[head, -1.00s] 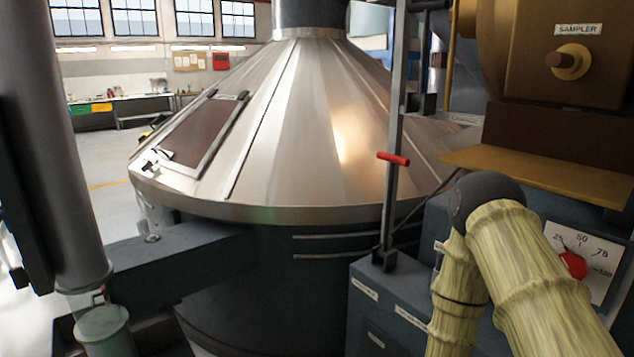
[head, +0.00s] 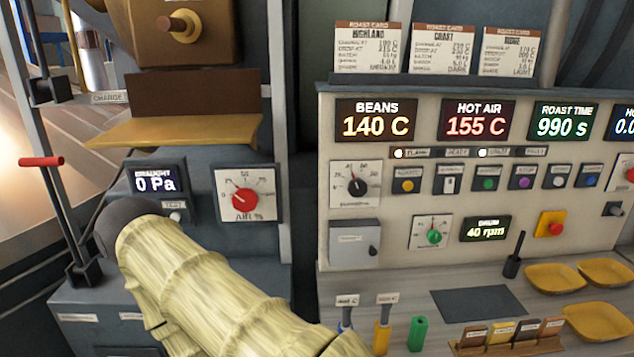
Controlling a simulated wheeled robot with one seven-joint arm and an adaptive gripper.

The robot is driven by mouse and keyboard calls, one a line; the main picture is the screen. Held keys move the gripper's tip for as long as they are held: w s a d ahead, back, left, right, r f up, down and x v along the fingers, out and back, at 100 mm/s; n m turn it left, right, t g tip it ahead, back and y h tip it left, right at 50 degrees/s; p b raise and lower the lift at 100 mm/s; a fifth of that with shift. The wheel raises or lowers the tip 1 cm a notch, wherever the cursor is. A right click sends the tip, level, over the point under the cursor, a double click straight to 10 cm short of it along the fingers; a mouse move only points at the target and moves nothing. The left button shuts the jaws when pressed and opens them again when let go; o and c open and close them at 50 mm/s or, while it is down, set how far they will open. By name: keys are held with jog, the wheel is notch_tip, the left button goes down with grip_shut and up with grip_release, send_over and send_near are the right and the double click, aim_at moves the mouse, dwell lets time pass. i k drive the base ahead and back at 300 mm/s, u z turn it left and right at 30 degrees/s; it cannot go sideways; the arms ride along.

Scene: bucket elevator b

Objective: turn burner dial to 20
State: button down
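A white dial plate with a black knob (head: 358,186) is on the left part of the control panel in the head view. The lettering under it is too blurred to read for certain, but it may be the burner dial. Its pointer appears to lean up and left; the exact value cannot be read. A red dial marked AIR % (head: 245,198) is on a separate housing to its left. A smaller green dial (head: 434,237) is below and right of the black one. My gripper is out of view; only my arm shows, at the lower left.
Displays read beans 140 C (head: 376,120), hot air 155 C (head: 478,121) and drum 40 rpm (head: 486,229). A row of buttons (head: 486,178) lies right of the black knob. A counter below holds yellow trays (head: 553,278), a card rack and small tools. A red-handled lever (head: 41,161) is at far left.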

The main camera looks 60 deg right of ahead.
aim_at(358, 188)
jog(key=z, duration=2)
jog(key=k, duration=0.5)
jog(key=u, duration=0.05)
